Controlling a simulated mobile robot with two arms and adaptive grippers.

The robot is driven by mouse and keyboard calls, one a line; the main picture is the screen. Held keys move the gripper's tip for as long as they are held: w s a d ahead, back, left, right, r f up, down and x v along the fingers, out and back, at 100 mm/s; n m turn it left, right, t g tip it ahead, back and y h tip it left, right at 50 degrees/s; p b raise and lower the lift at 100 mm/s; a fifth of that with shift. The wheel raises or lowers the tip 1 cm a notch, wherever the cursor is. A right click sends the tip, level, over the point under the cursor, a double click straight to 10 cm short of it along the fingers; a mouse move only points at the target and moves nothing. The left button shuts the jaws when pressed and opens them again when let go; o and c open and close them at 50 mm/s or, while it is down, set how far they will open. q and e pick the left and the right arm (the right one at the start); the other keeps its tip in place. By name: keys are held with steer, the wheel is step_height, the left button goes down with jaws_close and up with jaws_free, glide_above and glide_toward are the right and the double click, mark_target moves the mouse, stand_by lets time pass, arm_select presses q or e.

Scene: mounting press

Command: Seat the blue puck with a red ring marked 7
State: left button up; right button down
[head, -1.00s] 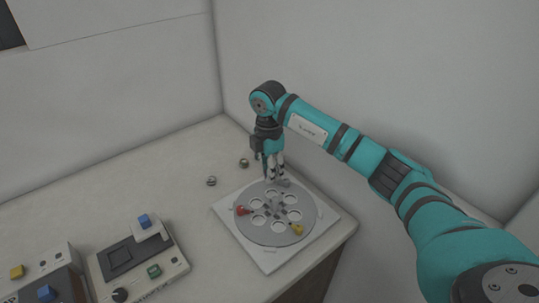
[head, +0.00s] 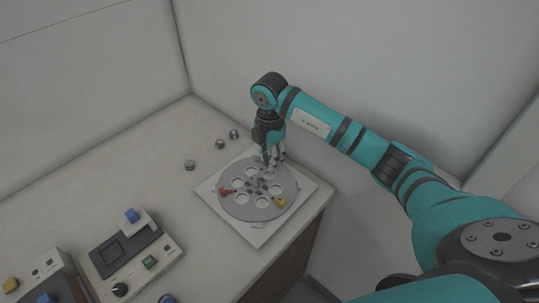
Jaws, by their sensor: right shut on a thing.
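My right gripper (head: 273,162) points down at the far edge of a round grey plate (head: 240,209) with several round holes. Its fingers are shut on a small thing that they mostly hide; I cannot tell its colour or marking. The plate lies on a white square base (head: 249,235). A red piece (head: 225,191) sits on the plate's left side and a yellow piece (head: 281,203) at its front right. I cannot make out a blue puck with a red ring or a 7. My left gripper is not in view.
Three small dark round pieces (head: 190,165) (head: 219,144) (head: 234,134) stand on the table behind and left of the base. A control box (head: 130,258) with a blue-topped part stands at the front left. The table's left middle is clear; walls close in behind.

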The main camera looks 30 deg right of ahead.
mark_target(270, 176)
steer(key=shift+f+b, duration=1.5)
steer(key=shift+f, duration=1.15)
steer(key=c, duration=0.9)
jaws_free()
steer(key=shift+c, duration=0.2)
steer(key=shift+r, duration=0.15)
step_height(270, 176, up, 7)
steer(key=shift+r, duration=0.15)
